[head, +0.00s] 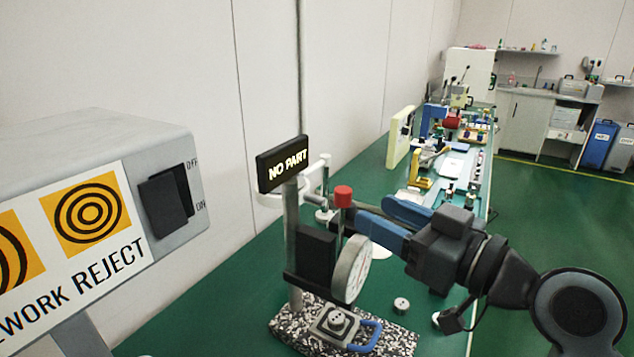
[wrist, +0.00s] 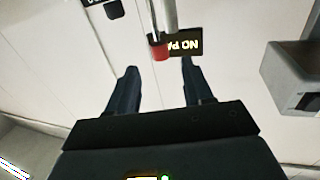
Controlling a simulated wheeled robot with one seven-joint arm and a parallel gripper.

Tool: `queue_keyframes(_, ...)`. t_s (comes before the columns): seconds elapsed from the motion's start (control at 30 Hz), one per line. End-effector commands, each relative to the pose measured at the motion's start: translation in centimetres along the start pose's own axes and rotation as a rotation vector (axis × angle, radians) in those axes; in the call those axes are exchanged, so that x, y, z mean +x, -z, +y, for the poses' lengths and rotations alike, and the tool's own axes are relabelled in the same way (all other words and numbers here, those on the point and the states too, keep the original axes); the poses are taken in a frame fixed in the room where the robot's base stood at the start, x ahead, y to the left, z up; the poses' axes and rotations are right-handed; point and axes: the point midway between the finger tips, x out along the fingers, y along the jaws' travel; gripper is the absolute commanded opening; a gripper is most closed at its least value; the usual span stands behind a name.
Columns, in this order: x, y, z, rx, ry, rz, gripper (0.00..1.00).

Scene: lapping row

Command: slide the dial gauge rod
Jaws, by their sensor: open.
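The dial gauge (head: 353,268) is a pale round dial seen edge-on, on a post above a speckled base (head: 402,340). A rod topped by a red cap (head: 343,196) rises above the dial. My gripper (head: 371,211) is just right of the red cap in the head view, its fingers pointing toward it. In the wrist view my gripper (wrist: 159,67) is open and empty, with dark fingers apart. The red cap (wrist: 160,49) shows between the finger lines, around the level of the tips or just beyond. I cannot tell the exact gap; no contact is visible.
A grey switch box (head: 95,150) with target labels is at left. A small round part (head: 401,305) lies on the green bench. More stations line the bench behind.

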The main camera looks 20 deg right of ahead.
Motion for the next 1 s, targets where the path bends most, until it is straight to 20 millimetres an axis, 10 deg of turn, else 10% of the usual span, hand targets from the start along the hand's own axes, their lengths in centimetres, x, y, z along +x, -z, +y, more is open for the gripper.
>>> queue_keyframes(0.6,7.2,0.5,0.0,-0.01,0.009,0.001,0.51)
queue_keyframes(1.0,7.9,0.3,0.0,-0.009,0.008,0.001,0.5)
